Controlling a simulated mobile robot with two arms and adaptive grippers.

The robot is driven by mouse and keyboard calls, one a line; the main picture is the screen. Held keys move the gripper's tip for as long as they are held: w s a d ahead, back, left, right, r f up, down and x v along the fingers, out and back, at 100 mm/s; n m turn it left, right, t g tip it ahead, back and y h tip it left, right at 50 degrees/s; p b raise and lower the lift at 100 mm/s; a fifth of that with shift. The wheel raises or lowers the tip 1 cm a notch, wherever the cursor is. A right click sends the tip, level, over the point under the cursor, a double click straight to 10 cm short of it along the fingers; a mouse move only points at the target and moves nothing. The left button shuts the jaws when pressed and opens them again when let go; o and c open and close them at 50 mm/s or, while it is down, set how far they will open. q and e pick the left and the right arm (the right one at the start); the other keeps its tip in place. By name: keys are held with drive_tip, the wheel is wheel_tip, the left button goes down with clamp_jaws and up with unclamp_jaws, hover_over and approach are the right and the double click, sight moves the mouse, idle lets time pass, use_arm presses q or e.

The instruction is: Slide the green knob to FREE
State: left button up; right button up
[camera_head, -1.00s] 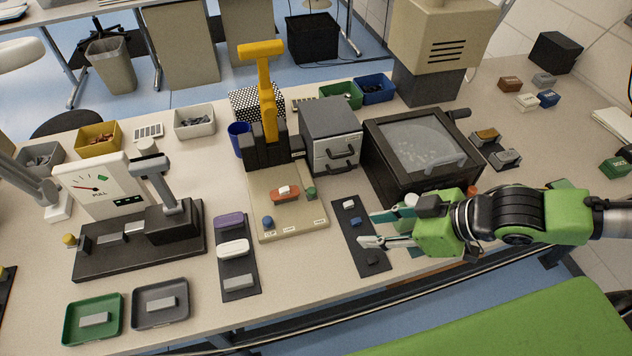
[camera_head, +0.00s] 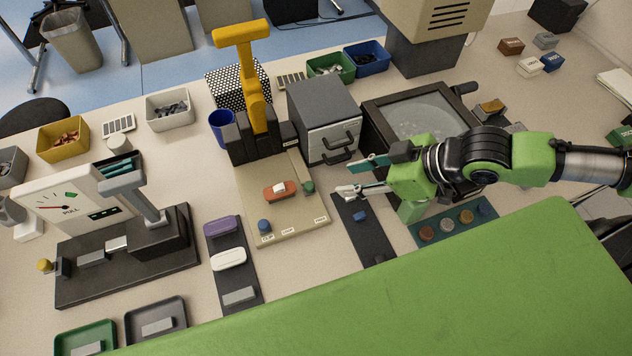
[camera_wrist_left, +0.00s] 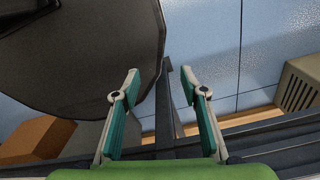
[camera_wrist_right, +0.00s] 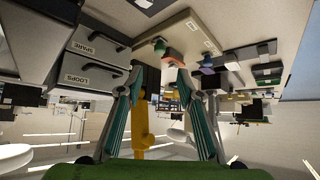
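The green knob (camera_head: 308,187) stands at the right side of the beige press base (camera_head: 287,217), beside an orange-red block (camera_head: 277,193) with a white piece on it. Small labels line the front edge of the base; I cannot read them surely. My right gripper (camera_head: 346,177) is open and empty, to the right of the knob and apart from it, fingers pointing left. In the right wrist view the green knob (camera_wrist_right: 160,46) shows beyond the fingertips (camera_wrist_right: 160,74), near the left one. My left gripper (camera_wrist_left: 160,80) is open and empty, out of the head view.
A yellow lever (camera_head: 254,80) rises behind the base. A grey drawer unit (camera_head: 327,139) stands close behind the right gripper. A blue knob (camera_head: 264,226) sits at the base's front left. A dark strip (camera_head: 371,238) and a teal mat (camera_head: 452,229) lie right of the base.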

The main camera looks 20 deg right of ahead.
approach(311, 185)
drive_tip(key=x, duration=0.6)
drive_tip(key=shift+w+a+f+p, duration=0.2)
drive_tip(key=shift+w+f+p, duration=0.05)
drive_tip(key=shift+p, duration=0.05)
use_arm(q)
drive_tip(key=shift+w+r, duration=0.3)
drive_tip(key=shift+w, duration=0.3)
use_arm(e)
drive_tip(key=shift+w+a+f, duration=0.3)
drive_tip(key=shift+a+f, duration=0.1)
drive_tip(key=shift+f, duration=0.15)
drive_tip(key=shift+c, duration=0.4)
